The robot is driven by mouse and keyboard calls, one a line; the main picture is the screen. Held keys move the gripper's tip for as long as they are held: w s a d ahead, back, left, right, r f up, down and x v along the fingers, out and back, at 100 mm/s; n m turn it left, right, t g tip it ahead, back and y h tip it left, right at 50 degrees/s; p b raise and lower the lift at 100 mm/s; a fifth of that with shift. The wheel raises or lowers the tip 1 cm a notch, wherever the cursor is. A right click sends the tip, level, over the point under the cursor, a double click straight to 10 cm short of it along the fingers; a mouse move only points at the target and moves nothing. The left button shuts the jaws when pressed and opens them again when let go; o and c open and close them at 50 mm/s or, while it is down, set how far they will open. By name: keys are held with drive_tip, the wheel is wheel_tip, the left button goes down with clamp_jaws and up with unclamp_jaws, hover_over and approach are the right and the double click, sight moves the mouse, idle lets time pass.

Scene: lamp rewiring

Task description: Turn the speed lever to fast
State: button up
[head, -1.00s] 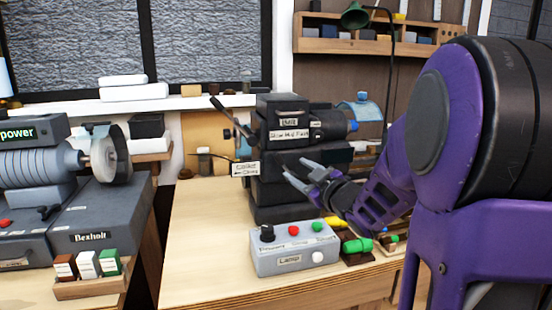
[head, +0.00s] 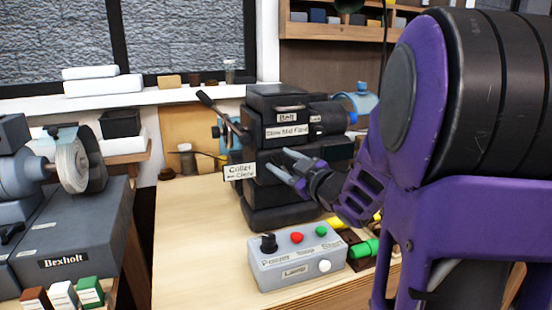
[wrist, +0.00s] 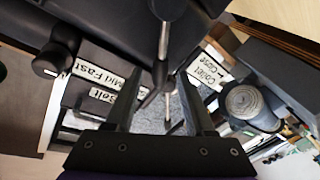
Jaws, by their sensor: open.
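The dark headstock of a small machine (head: 262,196) stands on the bench. Its white "Slow Mid Fast" label (head: 288,132) faces me and also shows in the wrist view (wrist: 95,76). A dark knob (wrist: 48,66) sits near the Fast end of that label in the wrist view; I cannot tell whether it is the speed lever. My gripper (head: 277,162) is open in front of the headstock, below the label. In the wrist view a thin metal rod with a round joint (wrist: 160,72) shows between the open fingers, apparently not gripped. Contact cannot be told.
A black-handled lever (head: 206,99) rises at the headstock's left, above a "Collet Close" label (head: 240,171). A grey control box (head: 296,270) with buttons stands in front. A "Bexholt" machine (head: 70,235) is at left. The bench's front left is clear.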

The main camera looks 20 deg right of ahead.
drive_tip(key=shift+w, duration=0.1)
clamp_jaws()
idle(0.3)
idle(1.2)
